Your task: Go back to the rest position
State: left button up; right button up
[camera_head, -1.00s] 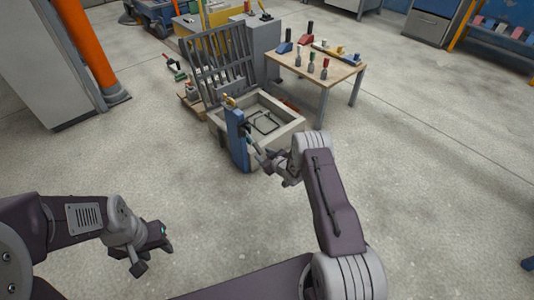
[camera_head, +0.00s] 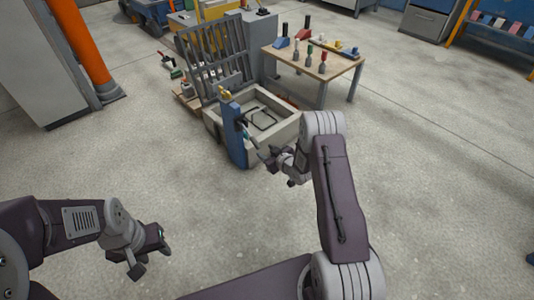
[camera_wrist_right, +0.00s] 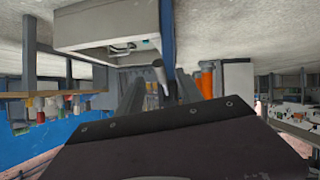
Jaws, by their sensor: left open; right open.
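My left gripper (camera_head: 151,254) hangs low at the left in the head view, open, with nothing between its fingers and bare floor around it. My right gripper (camera_head: 266,157) is open near the front of the panel mould (camera_head: 281,133), just right of its blue post (camera_head: 233,133). In the right wrist view the gripper's dark fingers (camera_wrist_right: 160,95) stand apart. The mould's pale wall (camera_wrist_right: 108,27) and blue post show beyond them. A thin tool with a pale tip (camera_wrist_right: 159,70) shows beside the post; I cannot tell whether it is touching the fingers.
A wooden table (camera_head: 338,70) with several coloured tools stands right of the mould. An orange pillar (camera_head: 78,48) and a grey cabinet (camera_head: 36,70) stand at the left. The floor in front and to the right is clear.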

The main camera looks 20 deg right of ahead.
jog(key=a+r+p, duration=0.2)
jog(key=r+p, duration=0.1)
jog(key=r, duration=0.7)
jog(key=a+r+t+p, duration=0.1)
jog(key=a+r+p, duration=0.2)
jog(key=r, duration=0.8)
jog(key=a+r+p, duration=0.2)
jog(key=r+p, duration=0.2)
jog(key=r, duration=0.6)
jog(key=s+d+f+m+g+h+p, duration=0.1)
jog(key=s+f+m+g, duration=0.4)
jog(key=s, duration=1.1)
jog(key=s+f+g+h+p, duration=0.1)
jog(key=s+f+g, duration=0.2)
jog(key=s+g, duration=0.85)
jog(key=s+r+t+p, duration=0.2)
jog(key=r+p, duration=1.7)
jog(key=s+r+t+p, duration=0.2)
jog(key=r+p, duration=1.7)
jog(key=shift+d, duration=0.15)
